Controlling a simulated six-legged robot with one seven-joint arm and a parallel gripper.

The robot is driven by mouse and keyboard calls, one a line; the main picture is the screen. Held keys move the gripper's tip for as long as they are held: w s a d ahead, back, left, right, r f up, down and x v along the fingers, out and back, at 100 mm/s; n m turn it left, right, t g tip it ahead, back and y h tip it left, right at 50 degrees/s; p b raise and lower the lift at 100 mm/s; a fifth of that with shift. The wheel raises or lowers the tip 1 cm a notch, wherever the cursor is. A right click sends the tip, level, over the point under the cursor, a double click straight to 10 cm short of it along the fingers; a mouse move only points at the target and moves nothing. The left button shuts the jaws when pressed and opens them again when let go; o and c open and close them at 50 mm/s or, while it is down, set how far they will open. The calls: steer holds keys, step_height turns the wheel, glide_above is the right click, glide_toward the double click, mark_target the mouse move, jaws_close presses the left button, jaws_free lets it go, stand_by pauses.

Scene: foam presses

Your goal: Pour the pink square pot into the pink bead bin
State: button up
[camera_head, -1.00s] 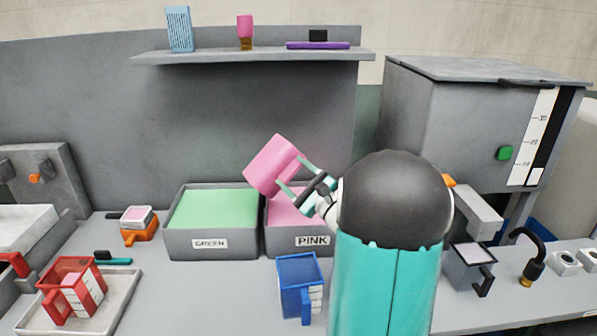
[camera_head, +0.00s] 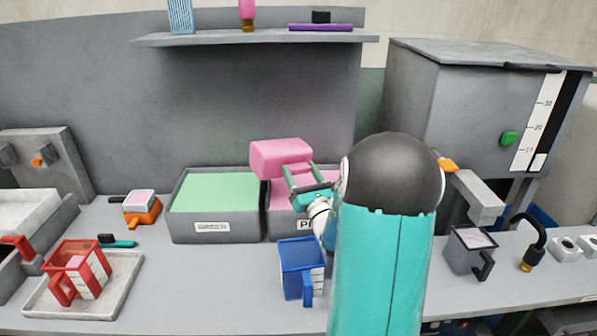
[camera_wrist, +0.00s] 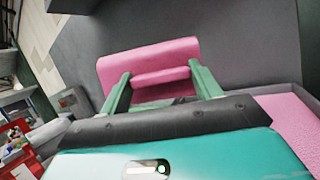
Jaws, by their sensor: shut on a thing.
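The pink square pot (camera_head: 281,157) is in the air above the bins, over the border of the green and pink ones. It is tilted onto its side; its mouth is not clearly visible in the head view. My gripper (camera_head: 303,182) is shut on it, and the wrist view shows the pot (camera_wrist: 150,62) between the two green fingers (camera_wrist: 160,85). The pink bead bin (camera_head: 272,224) stands below, partly hidden by my gripper and arm. Pink beads show at the right of the wrist view (camera_wrist: 290,118).
The green bin (camera_head: 178,222) adjoins on the left. A blue jug (camera_head: 296,268) stands in front of the pink bin. A red jug (camera_head: 87,268) sits on a tray at left. A grey press (camera_head: 470,110) stands at right, and a shelf (camera_head: 255,38) hangs behind.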

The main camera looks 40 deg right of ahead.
steer(key=shift+s+d+r+m+g+h, duration=0.1)
steer(key=shift+d+r+m+g+h, duration=0.2)
steer(key=shift+m, duration=0.55)
steer(key=shift+s+d+r+m+g+h, duration=0.1)
steer(key=shift+d+r+m+h, duration=0.2)
steer(key=shift+m, duration=0.5)
steer(key=shift+d+r+m+g+h, duration=0.15)
steer(key=shift+m+h, duration=0.25)
steer(key=shift+m, duration=0.45)
steer(key=shift+a, duration=0.1)
